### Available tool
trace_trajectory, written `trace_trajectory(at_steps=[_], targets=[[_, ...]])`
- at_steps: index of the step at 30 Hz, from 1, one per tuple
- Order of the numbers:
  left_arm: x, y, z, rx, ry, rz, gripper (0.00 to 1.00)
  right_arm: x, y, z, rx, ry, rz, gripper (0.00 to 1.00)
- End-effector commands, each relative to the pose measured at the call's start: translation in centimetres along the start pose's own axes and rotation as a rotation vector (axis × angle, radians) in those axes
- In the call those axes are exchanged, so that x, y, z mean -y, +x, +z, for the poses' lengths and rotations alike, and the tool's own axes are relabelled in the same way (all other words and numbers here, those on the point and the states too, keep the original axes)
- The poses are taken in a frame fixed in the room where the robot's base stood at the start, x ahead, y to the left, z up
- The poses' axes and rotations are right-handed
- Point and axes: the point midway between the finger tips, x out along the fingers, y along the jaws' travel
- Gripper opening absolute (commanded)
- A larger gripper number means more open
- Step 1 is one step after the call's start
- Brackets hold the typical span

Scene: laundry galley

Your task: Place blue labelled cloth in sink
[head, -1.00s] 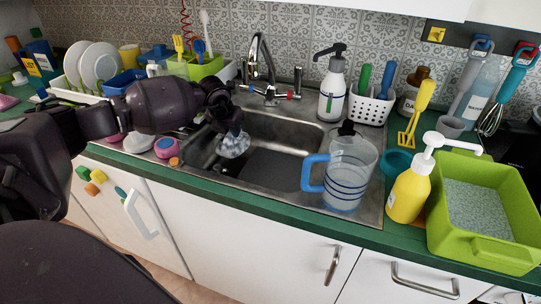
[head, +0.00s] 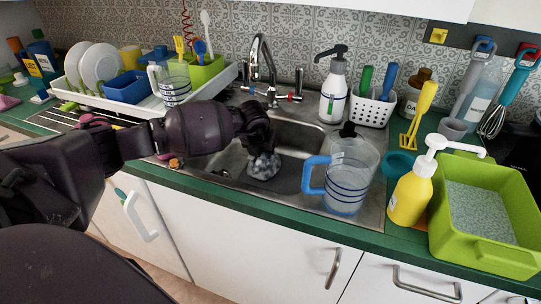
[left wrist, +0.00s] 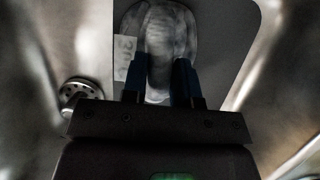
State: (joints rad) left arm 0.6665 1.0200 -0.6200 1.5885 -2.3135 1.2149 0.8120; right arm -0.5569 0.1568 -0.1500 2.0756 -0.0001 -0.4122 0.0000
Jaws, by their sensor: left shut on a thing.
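My left gripper (head: 262,148) reaches down into the metal sink (head: 292,183). It is shut on a crumpled grey-white cloth (head: 264,168), which hangs below the fingers inside the basin. In the left wrist view the same cloth (left wrist: 160,28) is pinched between the two dark blue fingers (left wrist: 160,72). A pale label (left wrist: 124,56) shows at its left side; its colour is too dim to tell. I cannot tell if the cloth touches the basin floor. The round drain (left wrist: 80,92) is left of it. My right gripper is out of view.
A clear jug with a blue handle (head: 345,175) stands at the sink's right side. The tap (head: 262,70) rises behind the basin. A yellow pump bottle (head: 408,198) and a green tub (head: 480,255) are farther right. A dish rack (head: 150,105) stands left.

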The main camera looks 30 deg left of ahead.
Motion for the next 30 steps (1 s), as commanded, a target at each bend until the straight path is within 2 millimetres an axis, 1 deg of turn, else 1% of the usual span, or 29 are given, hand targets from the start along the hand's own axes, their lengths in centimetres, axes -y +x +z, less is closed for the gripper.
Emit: trace_trajectory(at_steps=[1, 3, 5, 6, 8, 18, 19, 23, 24, 30], targets=[[1.0, -0.1, 0.0, 0.002, 0.002, -0.004, 0.00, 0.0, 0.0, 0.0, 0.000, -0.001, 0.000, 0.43], [2.1, -0.1, -0.1, 0.001, 0.002, -0.005, 0.00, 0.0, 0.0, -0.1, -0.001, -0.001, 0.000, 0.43], [2.8, 0.0, -0.2, 0.001, 0.001, -0.002, 0.00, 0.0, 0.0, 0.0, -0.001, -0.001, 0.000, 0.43], [2.4, 0.8, -0.5, -0.002, 0.000, 0.001, 0.00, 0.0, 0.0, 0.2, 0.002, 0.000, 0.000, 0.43], [2.4, 1.1, -0.7, -0.002, 0.000, 0.001, 0.00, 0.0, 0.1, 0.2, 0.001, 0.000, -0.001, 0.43], [2.4, 1.3, -0.7, 0.000, 0.000, 0.000, 0.00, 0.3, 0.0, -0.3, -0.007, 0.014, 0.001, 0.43], [2.4, 1.3, -0.7, 0.000, 0.000, 0.000, 0.30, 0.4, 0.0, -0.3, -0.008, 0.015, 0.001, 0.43], [2.4, 1.2, -0.7, 0.000, 0.000, 0.000, 0.50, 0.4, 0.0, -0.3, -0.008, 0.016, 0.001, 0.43], [2.4, 1.2, -0.7, 0.000, 0.000, 0.000, 0.53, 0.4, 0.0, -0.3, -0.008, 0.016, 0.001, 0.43], [2.4, 1.2, -0.7, 0.000, 0.000, 0.000, 0.53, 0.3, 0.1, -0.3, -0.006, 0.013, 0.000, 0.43]])
